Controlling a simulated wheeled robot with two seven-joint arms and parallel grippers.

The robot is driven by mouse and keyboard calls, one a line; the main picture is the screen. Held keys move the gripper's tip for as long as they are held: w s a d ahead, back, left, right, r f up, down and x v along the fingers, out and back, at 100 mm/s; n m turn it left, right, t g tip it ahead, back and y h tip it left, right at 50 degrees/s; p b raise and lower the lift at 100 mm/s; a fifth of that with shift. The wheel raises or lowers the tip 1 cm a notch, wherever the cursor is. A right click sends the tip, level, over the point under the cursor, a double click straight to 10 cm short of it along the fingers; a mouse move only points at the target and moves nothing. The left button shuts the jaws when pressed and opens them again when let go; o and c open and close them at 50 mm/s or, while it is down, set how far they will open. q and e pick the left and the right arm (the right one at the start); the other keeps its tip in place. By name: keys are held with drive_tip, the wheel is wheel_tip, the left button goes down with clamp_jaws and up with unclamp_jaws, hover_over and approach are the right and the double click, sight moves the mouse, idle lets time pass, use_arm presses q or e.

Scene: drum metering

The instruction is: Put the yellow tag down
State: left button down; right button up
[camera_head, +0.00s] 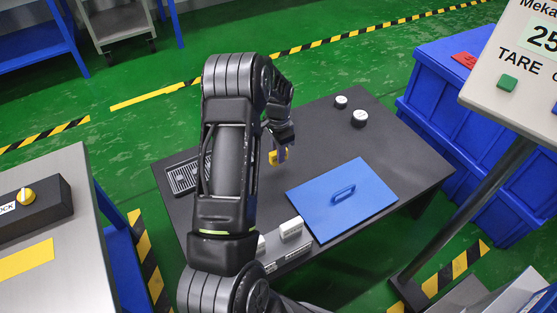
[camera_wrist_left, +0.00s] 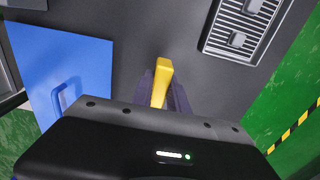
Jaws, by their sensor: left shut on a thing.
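The yellow tag (camera_head: 278,156) is held by my left gripper (camera_head: 279,148) over the dark table (camera_head: 400,165), between the vented plate and the blue lid. In the left wrist view the yellow tag (camera_wrist_left: 162,82) sticks out from between the fingers of my left gripper (camera_wrist_left: 164,92), which is shut on it. I cannot tell whether the tag touches the table top. My right gripper does not show in either view.
A blue lid with a handle (camera_head: 343,198) lies on the table. Two white-topped round pieces (camera_head: 360,118) stand at the far side. A vented plate (camera_head: 184,178) is at the left. A scale display (camera_head: 520,70) on a post stands at the right, near blue crates (camera_head: 440,95).

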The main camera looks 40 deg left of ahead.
use_arm(q)
drive_tip(key=shift+f+b, duration=0.35)
drive_tip(key=shift+f, duration=1.35)
drive_tip(key=shift+f, duration=0.15)
drive_tip(key=c, duration=1.3)
unclamp_jaws()
drive_tip(key=shift+r, duration=0.45)
wheel_tip(320, 180, up, 11)
drive_tip(key=p, duration=0.3)
drive_tip(key=shift+r, duration=0.2)
